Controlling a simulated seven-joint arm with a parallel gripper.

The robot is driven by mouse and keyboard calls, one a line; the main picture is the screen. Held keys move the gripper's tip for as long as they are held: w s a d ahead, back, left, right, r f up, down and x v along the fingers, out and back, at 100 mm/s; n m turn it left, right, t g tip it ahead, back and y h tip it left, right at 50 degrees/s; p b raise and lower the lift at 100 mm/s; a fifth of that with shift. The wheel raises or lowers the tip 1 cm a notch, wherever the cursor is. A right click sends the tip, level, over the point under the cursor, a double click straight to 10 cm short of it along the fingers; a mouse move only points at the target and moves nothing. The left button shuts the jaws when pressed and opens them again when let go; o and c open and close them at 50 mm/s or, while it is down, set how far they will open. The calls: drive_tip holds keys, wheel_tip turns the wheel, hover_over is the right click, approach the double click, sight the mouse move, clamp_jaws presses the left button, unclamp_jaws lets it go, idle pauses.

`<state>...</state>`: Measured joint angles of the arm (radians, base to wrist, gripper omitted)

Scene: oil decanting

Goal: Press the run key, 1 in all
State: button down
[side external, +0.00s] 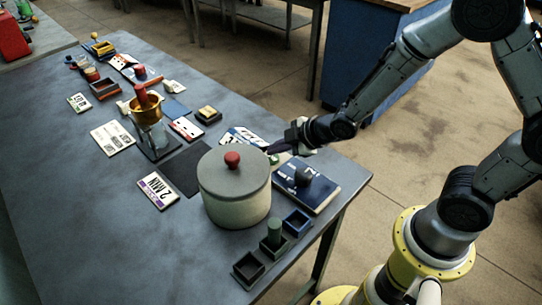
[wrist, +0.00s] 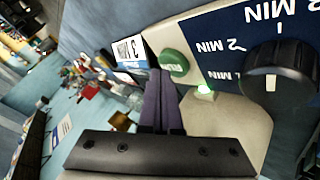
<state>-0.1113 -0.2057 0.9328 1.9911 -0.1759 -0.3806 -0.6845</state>
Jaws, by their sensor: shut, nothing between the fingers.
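The green run key (wrist: 173,62) sits on the pale end of the timer panel in the wrist view; its lettering is hard to read. My gripper (wrist: 158,78) is shut and empty, its dark fingertips just beside the key's near-left edge. I cannot tell whether they touch it. A small green lamp (wrist: 205,91) glows near the key. The black dial (wrist: 278,78) stands on the blue face with minute marks. In the side view my gripper (side external: 273,149) is over the far end of the blue timer panel (side external: 322,192), and the key is mostly hidden.
A large pale pot (side external: 236,205) with a red-knobbed lid stands left of the panel. Small blue, green and dark trays (side external: 249,267) are at the near edge. A brass funnel (side external: 147,113), cards and tools lie further back. The table's left side is clear.

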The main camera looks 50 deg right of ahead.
sight(276, 158)
drive_tip(key=shift+f, duration=0.45)
idle(0.7)
drive_tip(key=shift+r, duration=0.85)
drive_tip(key=shift+r, duration=2.5)
